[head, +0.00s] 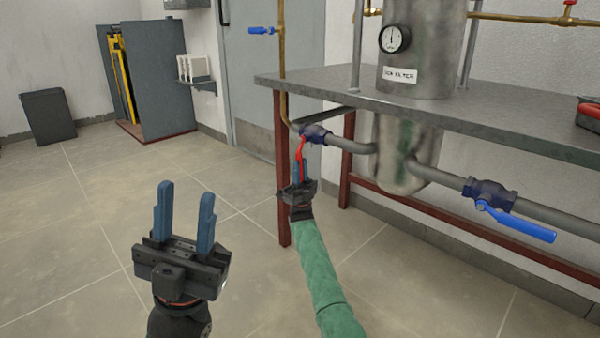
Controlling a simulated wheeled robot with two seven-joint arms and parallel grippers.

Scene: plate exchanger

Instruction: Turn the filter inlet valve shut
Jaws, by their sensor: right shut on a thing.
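A dark blue valve body (315,133) with a red lever (300,150) sits on the grey pipe at the left of the metal filter vessel (408,150). The red lever points down, roughly crosswise to the pipe. My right gripper (300,172) is shut on the lower part of the red lever, so its fingers hide the lever's end. A second valve (489,195) with a blue lever (520,223) is on the pipe at the vessel's right. No inlet marking is readable. My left gripper (181,213) is open and empty above the floor, apart from both valves.
A grey bench top (330,92) on red legs surrounds the vessel, above the pipes. A gauge (394,39) and filter label (400,75) are on the vessel.

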